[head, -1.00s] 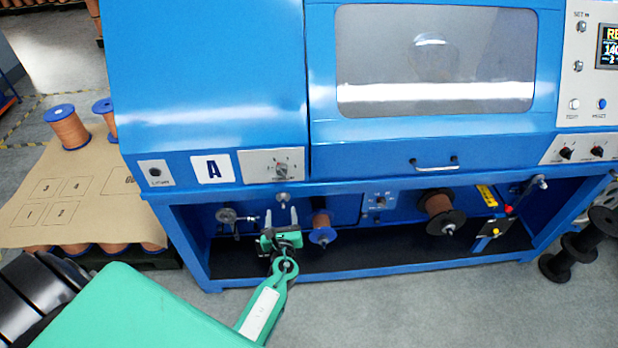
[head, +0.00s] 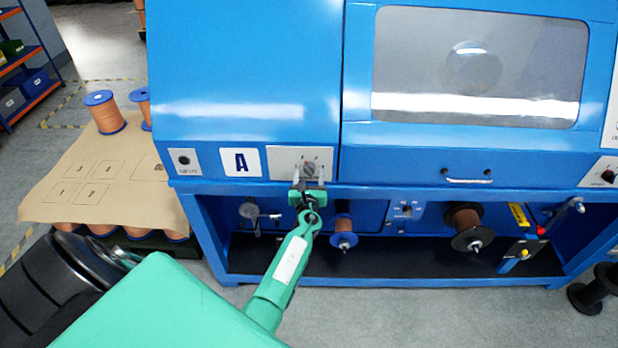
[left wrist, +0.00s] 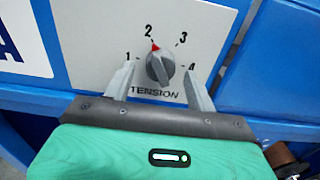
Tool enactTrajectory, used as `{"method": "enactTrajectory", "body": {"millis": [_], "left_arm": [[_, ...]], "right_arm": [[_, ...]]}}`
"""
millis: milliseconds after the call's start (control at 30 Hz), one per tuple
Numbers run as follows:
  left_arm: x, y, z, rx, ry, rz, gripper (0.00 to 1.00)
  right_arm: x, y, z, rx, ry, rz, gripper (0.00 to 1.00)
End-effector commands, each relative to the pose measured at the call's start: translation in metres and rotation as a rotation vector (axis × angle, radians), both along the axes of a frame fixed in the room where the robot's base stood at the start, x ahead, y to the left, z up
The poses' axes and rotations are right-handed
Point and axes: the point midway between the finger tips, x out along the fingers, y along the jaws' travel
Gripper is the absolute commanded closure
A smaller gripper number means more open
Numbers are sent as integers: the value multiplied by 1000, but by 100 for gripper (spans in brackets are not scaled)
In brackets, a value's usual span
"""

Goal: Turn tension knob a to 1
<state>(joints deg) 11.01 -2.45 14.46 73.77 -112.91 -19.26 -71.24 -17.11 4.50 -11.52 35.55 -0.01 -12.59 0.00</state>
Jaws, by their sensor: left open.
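The tension knob (left wrist: 160,67) is a grey dial on a light plate marked 1 to 4 with the word TENSION, seen in the left wrist view. Its red pointer is at 2. In the head view the knob (head: 310,169) is on the blue machine, right of the A label (head: 241,162). My left gripper (left wrist: 162,80) is open, with one finger on each side of the knob; a gap shows on both sides. In the head view the left gripper (head: 308,180) is just below and in front of the knob. My right gripper is not in view.
A blue ledge (head: 400,190) runs below the plate, above an open bay with spools (head: 466,226). A keyed switch plate (head: 184,161) is left of the A label. A cardboard-topped pallet (head: 60,195) with copper spools stands at the left.

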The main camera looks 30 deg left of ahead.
Motion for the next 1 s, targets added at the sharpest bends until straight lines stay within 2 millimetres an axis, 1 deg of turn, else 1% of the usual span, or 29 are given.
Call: {"method": "enactTrajectory", "body": {"millis": [33, 133, 433, 567, 600, 667, 1000], "left_arm": [[4, 2, 0, 0, -1, 0, 43], [7, 4, 0, 0, 0, -1, 43], [9, 5, 0, 0, 0, 0, 43], [9, 5, 0, 0, 0, 0, 69], [9, 5, 0, -1, -1, 0, 77], [9, 5, 0, -1, -1, 0, 88], [8, 5, -1, -36, -23, 0, 88]], "right_arm": [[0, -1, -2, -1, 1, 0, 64], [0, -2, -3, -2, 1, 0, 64], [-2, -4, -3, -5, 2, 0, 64], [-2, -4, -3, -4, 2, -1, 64], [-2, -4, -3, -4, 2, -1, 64], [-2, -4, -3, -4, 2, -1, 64], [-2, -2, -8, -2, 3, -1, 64]]}}
